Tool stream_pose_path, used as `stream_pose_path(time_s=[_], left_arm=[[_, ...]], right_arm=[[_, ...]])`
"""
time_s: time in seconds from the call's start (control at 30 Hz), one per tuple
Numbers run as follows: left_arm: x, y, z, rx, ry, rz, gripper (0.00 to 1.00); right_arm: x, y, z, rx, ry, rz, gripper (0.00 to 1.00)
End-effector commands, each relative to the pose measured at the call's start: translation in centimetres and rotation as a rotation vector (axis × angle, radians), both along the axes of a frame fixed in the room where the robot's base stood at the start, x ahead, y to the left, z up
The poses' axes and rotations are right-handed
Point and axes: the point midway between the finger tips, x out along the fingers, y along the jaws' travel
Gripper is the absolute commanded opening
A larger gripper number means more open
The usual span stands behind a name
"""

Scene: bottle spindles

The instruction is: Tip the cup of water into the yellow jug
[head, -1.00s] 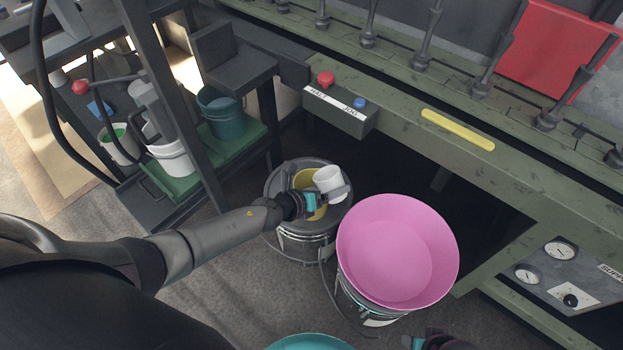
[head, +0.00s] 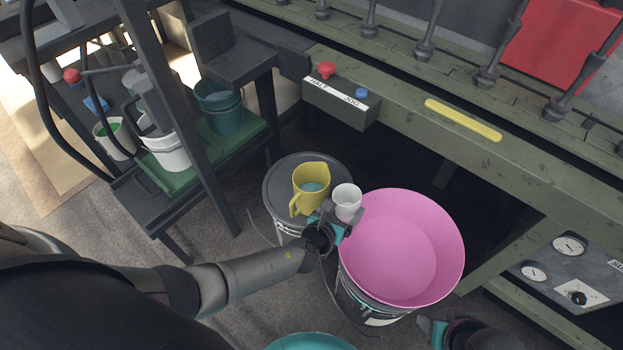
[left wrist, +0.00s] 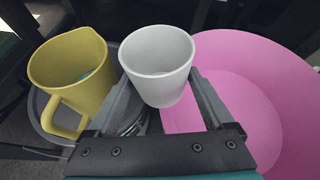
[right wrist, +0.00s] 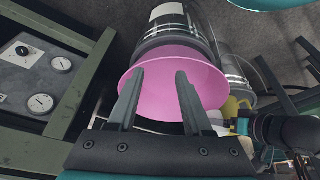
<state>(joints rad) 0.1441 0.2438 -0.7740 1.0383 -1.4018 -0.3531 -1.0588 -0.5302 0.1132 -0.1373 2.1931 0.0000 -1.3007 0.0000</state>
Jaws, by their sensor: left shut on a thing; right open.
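The white cup (head: 346,203) is upright in my left gripper (head: 343,217), just right of the yellow jug and by the pink basin's left edge. In the left wrist view the cup (left wrist: 157,65) sits between the two fingers, and its inside looks empty. The yellow jug (head: 309,188) stands upright on a dark-lidded bucket, with bluish liquid inside. It also shows in the left wrist view (left wrist: 72,80), left of the cup and apart from it. My right gripper (right wrist: 158,100) is open and empty, in front of the pink basin in its wrist view.
The pink basin (head: 405,245) rests on a bucket, right of the lidded bucket (head: 280,180). A green machine with a HALT/JOG box (head: 340,102) runs along the back. A cart with buckets (head: 165,150) stands at left. A teal basin (head: 310,342) is at the bottom edge.

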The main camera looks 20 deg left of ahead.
Motion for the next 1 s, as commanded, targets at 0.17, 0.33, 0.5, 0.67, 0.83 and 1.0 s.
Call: stream_pose_path(time_s=[0.17, 0.33, 0.5, 0.67, 0.83, 1.0], left_arm=[[-0.2, -0.4, -0.5, 0.015, -0.003, -0.003, 0.23], [-0.4, -0.4, -0.7, 0.018, -0.001, -0.005, 0.23], [-0.5, -0.5, -0.8, 0.017, 0.003, -0.006, 0.23], [-0.6, -0.5, -0.5, 0.03, 0.003, -0.006, 0.23], [-0.5, -0.5, 0.7, 0.08, -0.008, -0.006, 0.23], [-0.4, -0.4, 1.5, 0.126, -0.021, -0.004, 0.23]], right_arm=[[0.0, 0.0, 0.7, 0.001, -0.01, 0.0, 0.5], [0.0, 0.0, 0.9, 0.002, -0.012, -0.001, 0.5], [0.0, 0.0, 0.9, 0.001, -0.012, 0.0, 0.5], [0.0, 0.0, 1.3, 0.001, -0.012, 0.0, 0.5], [0.0, 0.0, 2.7, 0.001, -0.012, 0.0, 0.5], [0.1, 0.0, 3.6, 0.001, -0.012, 0.0, 0.5]])
